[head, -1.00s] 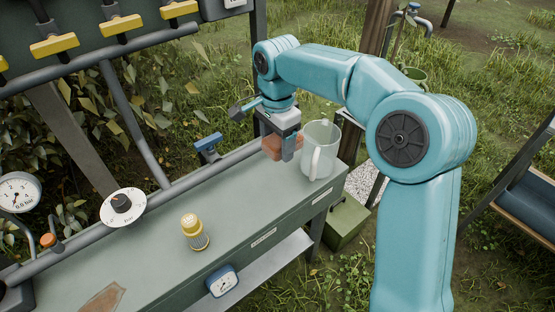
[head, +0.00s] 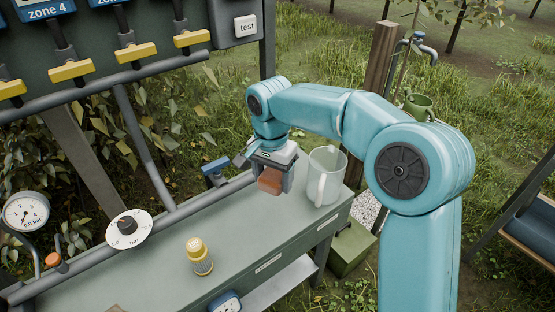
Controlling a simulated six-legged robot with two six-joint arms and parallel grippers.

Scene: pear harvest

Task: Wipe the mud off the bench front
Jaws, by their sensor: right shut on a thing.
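The grey-green bench (head: 235,225) runs from lower left to centre right. My right gripper (head: 272,178) is shut on a reddish-brown sponge-like block (head: 269,183) and holds it over the far right part of the bench top, left of a clear jug. I cannot tell whether the block touches the bench. The bench front (head: 268,264) shows in part, with a pale label; I see no mud on it here. My left gripper is not in view.
The clear jug (head: 325,178) stands close right of the gripper. A yellow-capped bottle (head: 200,257) stands mid-bench. A grey pipe with a dial (head: 128,229) and blue valve (head: 215,169) runs along the back. A green box (head: 350,249) sits beside the bench's right end.

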